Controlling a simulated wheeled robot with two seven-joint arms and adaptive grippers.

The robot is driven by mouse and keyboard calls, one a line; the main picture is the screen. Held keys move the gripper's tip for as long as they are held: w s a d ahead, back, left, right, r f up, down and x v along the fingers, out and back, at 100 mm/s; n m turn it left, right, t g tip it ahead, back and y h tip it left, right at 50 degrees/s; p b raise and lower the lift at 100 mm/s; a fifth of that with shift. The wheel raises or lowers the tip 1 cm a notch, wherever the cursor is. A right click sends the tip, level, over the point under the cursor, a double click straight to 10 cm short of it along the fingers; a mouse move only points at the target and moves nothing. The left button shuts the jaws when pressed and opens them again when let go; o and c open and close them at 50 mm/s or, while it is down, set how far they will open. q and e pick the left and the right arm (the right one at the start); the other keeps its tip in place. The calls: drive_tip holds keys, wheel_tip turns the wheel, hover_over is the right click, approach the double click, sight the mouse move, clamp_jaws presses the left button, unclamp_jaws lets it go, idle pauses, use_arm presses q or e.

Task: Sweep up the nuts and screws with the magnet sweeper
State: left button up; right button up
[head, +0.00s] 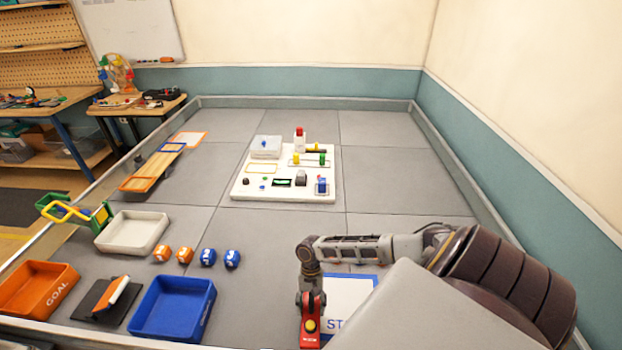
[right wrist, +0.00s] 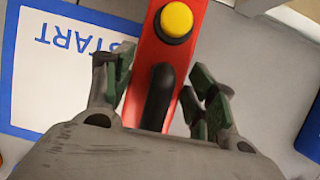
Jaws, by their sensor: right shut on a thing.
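The magnet sweeper (head: 310,330) is a red tool with a yellow button and a black handle. It is at the bottom centre of the head view, and it also shows in the right wrist view (right wrist: 178,52). My right gripper (head: 311,298) is shut on the sweeper's black handle, with a finger on each side of it in the right wrist view (right wrist: 160,95). I cannot tell whether the sweeper touches the surface. I can make out no nuts or screws in either view. My left gripper is not in view.
A white START mat (head: 350,293) lies beside the sweeper. A blue tray (head: 172,333), orange GOAL tray (head: 38,314), white tray (head: 132,250) and several orange and blue balls are to the left. A white task board (head: 240,190) stands mid-floor.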

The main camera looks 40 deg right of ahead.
sight(311, 302)
drive_tip(key=shift+r+p, duration=0.85)
drive_tip(key=shift+p, duration=0.05)
drive_tip(key=shift+r, duration=0.1)
drive_tip(key=shift+r, duration=0.35)
drive_tip(key=shift+r+p, duration=0.6)
drive_tip(key=shift+r, duration=3.05)
drive_tip(key=shift+r, duration=0.4)
